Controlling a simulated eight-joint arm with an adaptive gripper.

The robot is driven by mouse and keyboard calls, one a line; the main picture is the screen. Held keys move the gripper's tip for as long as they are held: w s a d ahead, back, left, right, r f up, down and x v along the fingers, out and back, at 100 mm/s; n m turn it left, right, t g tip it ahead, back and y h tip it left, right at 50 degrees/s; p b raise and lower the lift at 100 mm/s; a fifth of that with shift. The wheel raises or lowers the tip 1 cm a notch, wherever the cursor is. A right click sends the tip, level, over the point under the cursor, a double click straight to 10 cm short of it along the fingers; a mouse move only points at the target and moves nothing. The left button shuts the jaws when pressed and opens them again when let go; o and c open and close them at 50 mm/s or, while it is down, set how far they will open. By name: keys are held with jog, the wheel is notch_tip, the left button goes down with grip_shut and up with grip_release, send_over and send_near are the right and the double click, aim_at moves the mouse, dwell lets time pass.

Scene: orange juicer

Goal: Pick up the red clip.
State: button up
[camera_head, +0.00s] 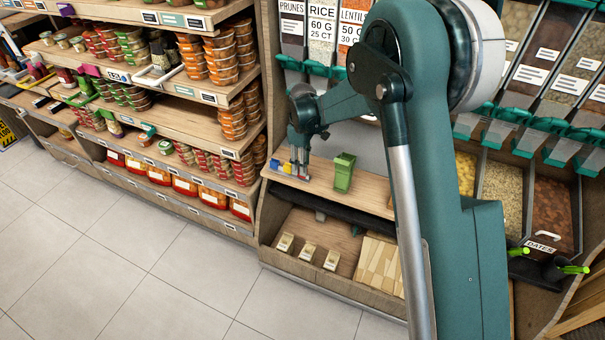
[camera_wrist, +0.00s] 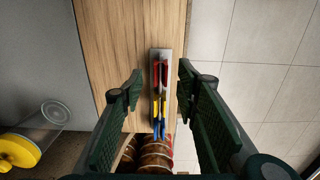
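The red clip (camera_wrist: 159,72) is at the upper end of a short row on a narrow grey holder (camera_wrist: 166,56) on the wooden shelf. A yellow clip (camera_wrist: 157,104) and a blue clip (camera_wrist: 157,127) follow below it in the wrist view. My gripper (camera_wrist: 160,74) is open, with one finger on each side of the row and a visible gap to both. In the head view my gripper (camera_head: 300,170) points down at the shelf, right of the blue clip (camera_head: 275,163) and yellow clip (camera_head: 288,167). I cannot make out the red clip there.
A green container (camera_head: 343,172) stands on the same wooden shelf (camera_head: 372,190), just right of my gripper. Dispensers (camera_head: 322,40) rise behind. Shelves with stacked orange tubs (camera_head: 222,60) stand to the left. Open floor (camera_head: 130,230) lies in front.

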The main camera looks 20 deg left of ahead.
jog(key=shift+f+b, duration=0.4)
jog(key=shift+f, duration=1.45)
jog(key=c, duration=0.7)
